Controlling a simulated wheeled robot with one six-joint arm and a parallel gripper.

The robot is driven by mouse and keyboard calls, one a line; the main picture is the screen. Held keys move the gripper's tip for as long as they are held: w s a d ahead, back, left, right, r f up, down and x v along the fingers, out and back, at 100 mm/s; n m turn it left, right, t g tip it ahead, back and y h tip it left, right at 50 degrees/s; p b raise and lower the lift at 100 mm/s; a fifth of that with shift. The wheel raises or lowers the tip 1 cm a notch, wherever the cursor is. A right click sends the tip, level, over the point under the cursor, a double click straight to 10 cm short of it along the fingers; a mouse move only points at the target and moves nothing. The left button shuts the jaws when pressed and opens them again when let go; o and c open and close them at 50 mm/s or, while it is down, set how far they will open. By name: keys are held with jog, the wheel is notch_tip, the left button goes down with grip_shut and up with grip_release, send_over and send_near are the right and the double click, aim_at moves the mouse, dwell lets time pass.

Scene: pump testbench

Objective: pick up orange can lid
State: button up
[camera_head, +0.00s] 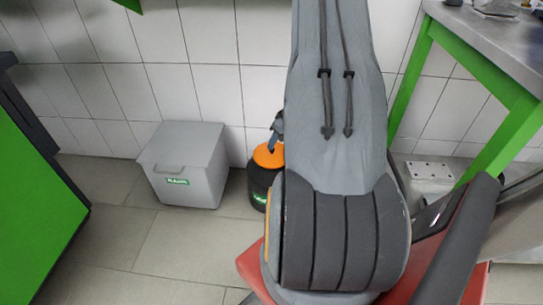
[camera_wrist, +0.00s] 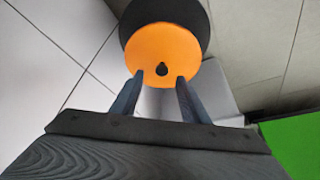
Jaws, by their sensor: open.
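The orange can lid (camera_wrist: 163,52) sits on top of a black can (camera_wrist: 196,14) in the wrist view, with a small dark knob (camera_wrist: 161,69) on it. In the head view the orange lid (camera_head: 269,155) and black can (camera_head: 259,185) stand on the floor by the tiled wall, partly hidden behind my arm. My gripper (camera_wrist: 157,82) is open, its two fingers reaching to the lid's near edge, one on each side of the knob in the picture. I cannot tell whether they touch the lid. In the head view only a small dark part of my gripper shows above the lid.
A grey lidded box (camera_head: 186,165) stands left of the can. A green-legged metal table (camera_head: 490,45) is at the right, and a green cabinet (camera_head: 35,200) is at the left. Tiled floor (camera_head: 125,235) is clear in front of the box.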

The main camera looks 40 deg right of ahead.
aim_at(272, 152)
jog(key=b+x, duration=0.3)
jog(key=x, duration=0.2)
jog(key=shift+a, duration=0.15)
jog(key=shift+r, duration=0.1)
grip_shut()
